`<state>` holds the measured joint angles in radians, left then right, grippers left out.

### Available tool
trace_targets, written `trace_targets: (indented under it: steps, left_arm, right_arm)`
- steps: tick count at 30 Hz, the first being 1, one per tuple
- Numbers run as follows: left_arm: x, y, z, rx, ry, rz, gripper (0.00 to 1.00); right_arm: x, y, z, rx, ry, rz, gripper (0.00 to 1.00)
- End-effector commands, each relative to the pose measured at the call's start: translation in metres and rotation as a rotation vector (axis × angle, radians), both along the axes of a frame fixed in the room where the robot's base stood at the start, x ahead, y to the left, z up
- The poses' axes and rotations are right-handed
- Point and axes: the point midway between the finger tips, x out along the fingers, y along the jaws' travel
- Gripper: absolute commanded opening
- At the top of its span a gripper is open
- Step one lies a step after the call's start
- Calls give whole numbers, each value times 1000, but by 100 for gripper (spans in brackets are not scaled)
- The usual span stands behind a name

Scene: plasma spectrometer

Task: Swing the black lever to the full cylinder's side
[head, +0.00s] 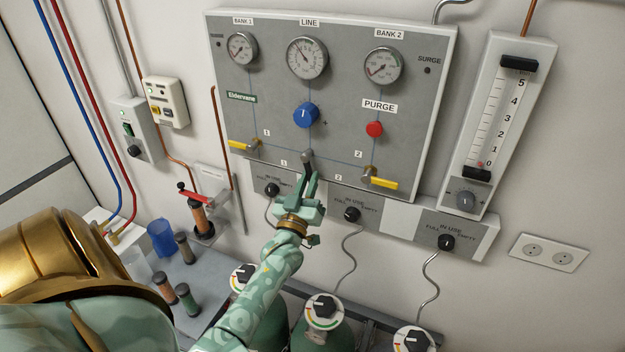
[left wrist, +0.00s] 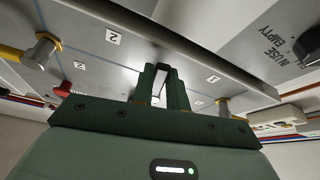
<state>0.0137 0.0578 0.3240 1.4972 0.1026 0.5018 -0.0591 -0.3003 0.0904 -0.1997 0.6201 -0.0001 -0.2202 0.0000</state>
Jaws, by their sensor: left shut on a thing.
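The black lever (head: 308,159) is at the bottom middle of the grey gas panel (head: 420,100), between the small marks 1 and 2. It hangs roughly straight down from its pivot. My left gripper (head: 311,178) reaches up from below and is shut on it, hiding its lower part. In the left wrist view my left gripper's fingers (left wrist: 163,86) stand on both sides of the lever's dark end. The BANK 1 gauge (head: 240,48) and BANK 2 gauge (head: 383,65) are above; their needles are too small to read surely. My right gripper is not in view.
Yellow-handled valves (head: 380,183) flank the lever on both sides. A blue knob (head: 306,114) and red PURGE button (head: 374,129) sit above. Black tag knobs (head: 352,214) line the strip below. Green cylinders (head: 323,335) stand under it. A flowmeter (head: 500,115) is at right.

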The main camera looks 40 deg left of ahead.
Motion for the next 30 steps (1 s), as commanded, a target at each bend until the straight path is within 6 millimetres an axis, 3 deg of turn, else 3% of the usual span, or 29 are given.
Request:
trace_targets:
  steps: [6, 15, 30]
  left_arm:
    - [3, -9, 8, -190, -58, -2, 0]
    - [7, -19, 14, -399, -126, -2, 0]
    - [8, -25, 16, -533, -168, -2, 0]
  right_arm:
    - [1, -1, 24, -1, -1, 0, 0]
    - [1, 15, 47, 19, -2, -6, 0]
    - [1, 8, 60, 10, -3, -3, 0]
